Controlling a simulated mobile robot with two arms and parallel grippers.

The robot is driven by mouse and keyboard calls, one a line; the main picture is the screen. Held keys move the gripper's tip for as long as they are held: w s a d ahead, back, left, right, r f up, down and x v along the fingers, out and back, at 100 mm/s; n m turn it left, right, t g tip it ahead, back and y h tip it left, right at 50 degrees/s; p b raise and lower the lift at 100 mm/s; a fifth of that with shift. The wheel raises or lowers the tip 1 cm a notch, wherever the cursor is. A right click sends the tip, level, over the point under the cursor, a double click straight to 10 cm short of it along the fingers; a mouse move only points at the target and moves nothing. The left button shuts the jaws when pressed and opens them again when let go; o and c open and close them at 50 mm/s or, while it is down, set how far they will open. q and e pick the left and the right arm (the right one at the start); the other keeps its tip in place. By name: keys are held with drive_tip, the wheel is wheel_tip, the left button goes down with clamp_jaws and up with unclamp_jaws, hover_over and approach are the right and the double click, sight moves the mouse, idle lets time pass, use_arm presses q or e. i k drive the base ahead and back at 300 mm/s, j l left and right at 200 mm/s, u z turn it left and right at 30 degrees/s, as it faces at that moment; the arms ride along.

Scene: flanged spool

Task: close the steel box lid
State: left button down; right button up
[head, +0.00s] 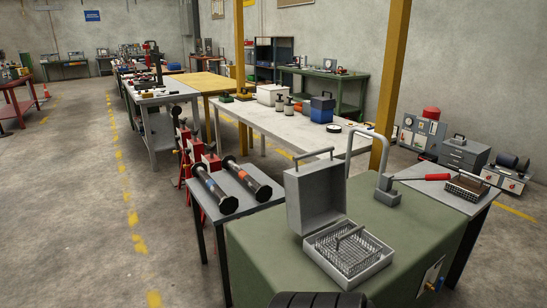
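The steel box stands on the green-covered table (262,250). Its grey lid (312,200) is open and stands up at the back left of the base, with a handle (314,153) on its upper edge. The open base (376,266) faces up and holds rows of small metal pieces (345,258). A grey bar-like handle (350,232) crosses above these pieces. Nothing touches the lid from outside. Neither of my grippers shows in the head view.
A grey hooped tool (386,192) stands right behind the box. Two dark flanged spools (213,190) (248,178) lie on a small table to the left. A red-handled tool (430,177) lies at right. A black ribbed curved object (318,300) shows at the bottom edge.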

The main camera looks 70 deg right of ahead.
sight(316, 191)
drive_tip(key=i+z, duration=0.4)
drive_tip(key=i+j+z, duration=0.2)
drive_tip(key=z, duration=0.2)
drive_tip(key=i+z, duration=0.2)
drive_tip(key=z, duration=0.2)
drive_tip(key=i+z, duration=0.2)
drive_tip(key=z, duration=0.25)
drive_tip(key=i+j+z, duration=0.15)
drive_tip(key=z, duration=0.25)
drive_tip(key=i+j+z, duration=0.2)
drive_tip(key=z, duration=0.25)
drive_tip(key=i+j+z, duration=0.15)
drive_tip(key=z, duration=0.25)
drive_tip(key=j, duration=0.05)
